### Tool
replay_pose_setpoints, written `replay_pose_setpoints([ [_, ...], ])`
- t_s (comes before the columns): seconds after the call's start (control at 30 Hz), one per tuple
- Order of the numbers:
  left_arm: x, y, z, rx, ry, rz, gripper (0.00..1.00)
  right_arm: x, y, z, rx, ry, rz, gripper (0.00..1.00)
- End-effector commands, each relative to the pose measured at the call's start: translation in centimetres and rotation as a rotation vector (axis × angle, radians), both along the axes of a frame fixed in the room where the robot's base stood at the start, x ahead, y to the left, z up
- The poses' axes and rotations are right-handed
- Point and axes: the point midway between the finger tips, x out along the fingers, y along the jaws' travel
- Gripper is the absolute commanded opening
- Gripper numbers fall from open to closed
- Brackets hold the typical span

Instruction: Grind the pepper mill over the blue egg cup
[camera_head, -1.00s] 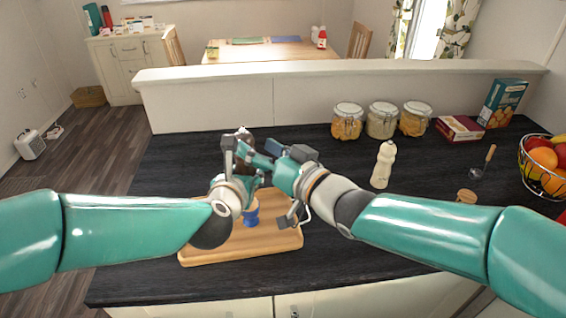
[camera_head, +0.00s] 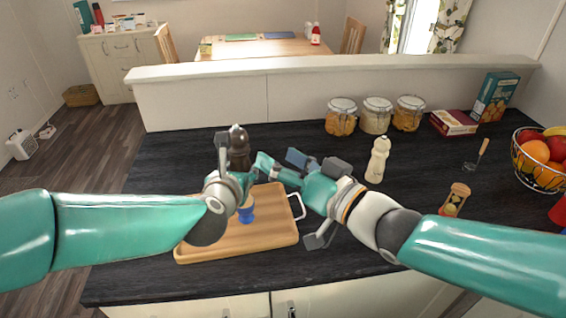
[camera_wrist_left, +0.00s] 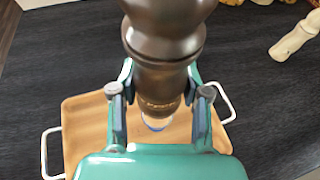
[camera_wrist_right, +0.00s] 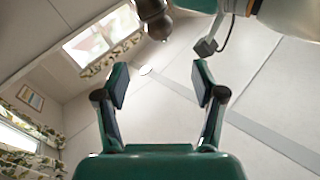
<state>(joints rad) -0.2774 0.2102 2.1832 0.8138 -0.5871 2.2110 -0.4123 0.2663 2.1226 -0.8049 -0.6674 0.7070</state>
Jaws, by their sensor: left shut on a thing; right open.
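The dark brown pepper mill (camera_head: 239,150) is upright in my left gripper (camera_head: 238,172), above the wooden tray. In the left wrist view the fingers close around the mill's lower body (camera_wrist_left: 160,85). The blue egg cup (camera_head: 246,213) stands on the tray, partly behind my left wrist; a bit of blue rim (camera_wrist_left: 157,124) shows below the mill in the left wrist view. My right gripper (camera_head: 283,170) is open and empty, to the right of the mill. In the right wrist view the mill's top (camera_wrist_right: 153,15) is beyond the open fingers (camera_wrist_right: 160,85), not between them.
The wooden tray (camera_head: 270,238) with white handles lies on the dark counter. A cream mill-shaped bottle (camera_head: 377,160), an hourglass (camera_head: 454,199), several glass jars (camera_head: 376,116), boxes and a fruit bowl (camera_head: 540,170) stand to the right. A raised ledge (camera_head: 330,68) runs behind.

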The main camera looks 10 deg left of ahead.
Motion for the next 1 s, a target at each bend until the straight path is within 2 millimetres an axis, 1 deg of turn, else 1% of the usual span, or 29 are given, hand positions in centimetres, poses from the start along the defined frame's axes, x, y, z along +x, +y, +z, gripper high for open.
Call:
replay_pose_setpoints([
  [0.03,0.0,0.0,0.1,0.000,-0.002,0.000,0.13,0.0,0.0,0.7,0.001,-0.006,0.000,0.69],
  [0.3,0.0,0.0,0.1,0.000,-0.002,0.000,0.13,0.0,0.0,4.0,0.001,-0.006,0.000,0.69],
  [0.5,0.0,0.0,0.1,0.000,-0.002,0.000,0.13,0.0,0.0,5.9,0.000,-0.004,0.000,0.69],
  [0.63,0.0,0.0,0.1,0.000,-0.002,0.000,0.13,0.0,0.0,6.3,0.000,-0.002,0.000,0.69],
  [1.0,0.0,0.0,0.1,0.000,-0.002,0.000,0.13,0.0,0.0,6.3,0.000,-0.001,0.000,0.69],
])
